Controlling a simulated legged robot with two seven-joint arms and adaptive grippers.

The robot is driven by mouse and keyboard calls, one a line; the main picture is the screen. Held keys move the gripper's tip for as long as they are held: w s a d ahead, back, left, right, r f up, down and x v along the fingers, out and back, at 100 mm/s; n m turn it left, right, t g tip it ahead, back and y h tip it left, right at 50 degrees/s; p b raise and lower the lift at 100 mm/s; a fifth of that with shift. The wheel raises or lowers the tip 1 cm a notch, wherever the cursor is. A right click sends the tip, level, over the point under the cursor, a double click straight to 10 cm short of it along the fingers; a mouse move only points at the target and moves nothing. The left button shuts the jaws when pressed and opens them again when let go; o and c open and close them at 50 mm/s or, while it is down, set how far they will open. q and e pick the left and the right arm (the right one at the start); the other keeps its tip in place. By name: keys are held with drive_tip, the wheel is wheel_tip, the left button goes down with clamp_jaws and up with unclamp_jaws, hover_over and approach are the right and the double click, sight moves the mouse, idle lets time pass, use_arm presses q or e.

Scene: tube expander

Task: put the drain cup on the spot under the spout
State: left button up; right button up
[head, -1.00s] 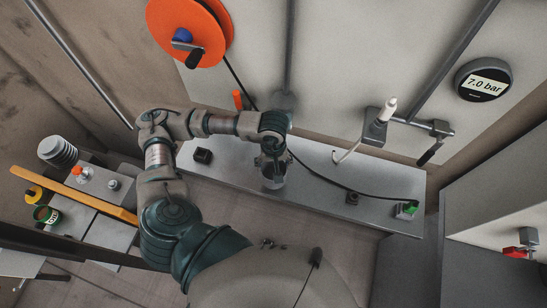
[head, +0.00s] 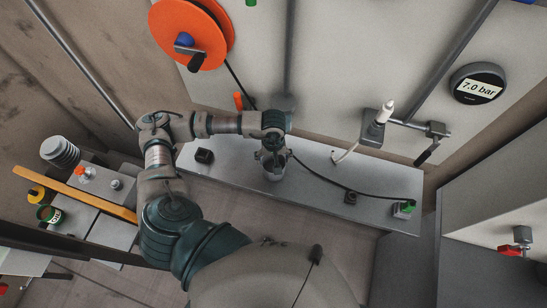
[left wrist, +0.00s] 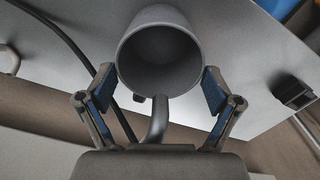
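The drain cup (head: 275,173) is a grey mug on the shelf-like bench, partly covered by my left gripper (head: 273,157) in the head view. In the left wrist view, the cup (left wrist: 160,50) shows its open mouth and empty-looking dark inside. Its curved handle (left wrist: 157,118) points toward the palm, between the two fingers. My left gripper (left wrist: 159,88) is spread, with blue pads close beside the cup's sides; contact is not clear. A grey fitting with a white tip (head: 378,128) and thin white tube is on the wall; I cannot tell whether it is the spout. My right gripper is not seen.
The grey bench (head: 315,185) runs along the wall. A dark block (head: 204,156), a small dark piece (head: 350,198) and a green-topped block (head: 403,209) stand on it. A black hose crosses the bench. An orange reel (head: 190,30) and a gauge (head: 479,84) are above.

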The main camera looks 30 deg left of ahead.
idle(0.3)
use_arm(q)
drive_tip(key=shift+r, duration=0.25)
wheel_tip(320, 180, up, 12)
drive_tip(key=shift+f+b, duration=0.1)
drive_tip(key=shift+b, duration=0.85)
